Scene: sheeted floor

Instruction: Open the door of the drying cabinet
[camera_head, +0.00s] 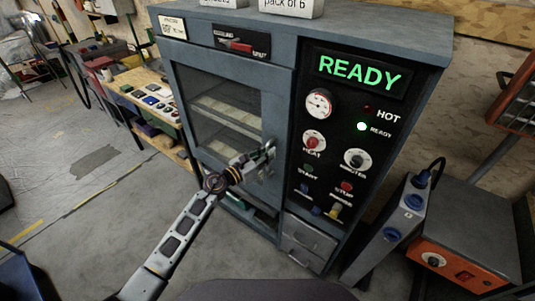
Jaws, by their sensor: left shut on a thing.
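The drying cabinet (383,34) is a blue-grey metal box in the middle of the head view. Its door (277,87) has a glass window with pale shelves behind it, and the door looks closed. My left gripper (266,152) is shut on the door handle (271,149) at the door's right edge. The gripper's fingers hide part of the handle. A black control panel (327,165) right of the door shows a green READY sign. My right gripper is not in view.
A wooden workbench (131,79) with small items stands left of the cabinet. An orange and grey machine (450,262) stands close on the right. Boxes (291,8) sit on the cabinet top.

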